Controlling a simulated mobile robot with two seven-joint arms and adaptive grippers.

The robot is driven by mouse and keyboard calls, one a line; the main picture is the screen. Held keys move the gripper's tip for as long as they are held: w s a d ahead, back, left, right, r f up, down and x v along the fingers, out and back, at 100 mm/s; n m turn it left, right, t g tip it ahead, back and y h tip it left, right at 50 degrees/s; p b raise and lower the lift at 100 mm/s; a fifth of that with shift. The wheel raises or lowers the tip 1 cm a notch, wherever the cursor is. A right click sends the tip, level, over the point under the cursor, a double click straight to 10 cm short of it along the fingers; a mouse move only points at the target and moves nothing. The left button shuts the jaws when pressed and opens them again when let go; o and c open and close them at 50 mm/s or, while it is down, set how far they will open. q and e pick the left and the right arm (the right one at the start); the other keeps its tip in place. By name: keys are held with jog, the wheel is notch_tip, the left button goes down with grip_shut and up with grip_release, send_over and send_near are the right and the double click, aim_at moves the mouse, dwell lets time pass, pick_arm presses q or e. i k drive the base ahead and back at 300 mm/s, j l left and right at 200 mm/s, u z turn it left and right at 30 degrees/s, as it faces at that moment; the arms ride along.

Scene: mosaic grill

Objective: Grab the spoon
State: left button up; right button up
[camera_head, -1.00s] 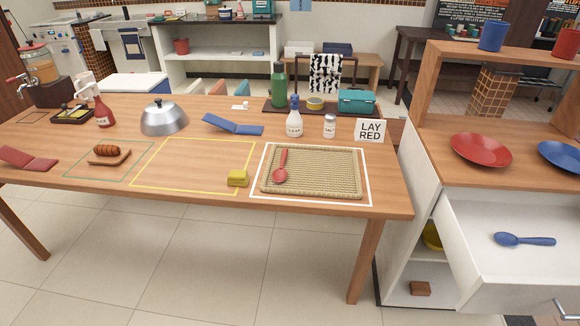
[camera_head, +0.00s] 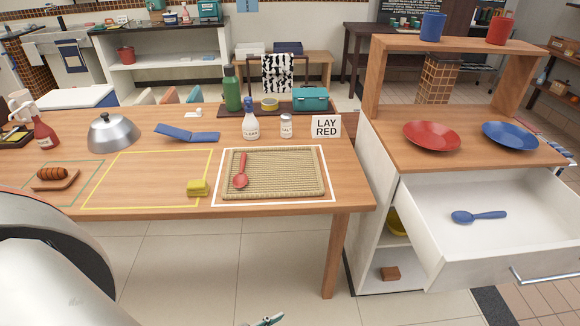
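A red spoon (camera_head: 240,170) lies on the left part of a woven mat (camera_head: 290,175), inside a white outline on the table. A blue spoon (camera_head: 479,216) lies flat in the open white drawer (camera_head: 440,190) at the right. A sign reading "LAY RED" (camera_head: 326,126) stands behind the mat. A large white and dark link of my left arm fills the lower left. A small tip, probably of my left gripper (camera_head: 264,320), shows at the bottom edge, far below both spoons; its opening cannot be seen. My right gripper is out of view.
A yellow sponge-like block (camera_head: 198,188) lies left of the mat. Red (camera_head: 432,135) and blue (camera_head: 510,135) plates sit on the cabinet above the drawer. The pulled-out drawer juts forward at the right.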

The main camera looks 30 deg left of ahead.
aim_at(240, 180)
jog(key=j+z, duration=0.45)
jog(key=k+j+z, duration=0.2)
jog(key=z, duration=0.3)
jog(key=k+j+z, duration=0.3)
jog(key=j, duration=0.15)
jog(key=k+j+z, duration=0.25)
jog(key=j, duration=0.15)
jog(key=k+j+z, duration=0.25)
jog(key=k+j, duration=0.4)
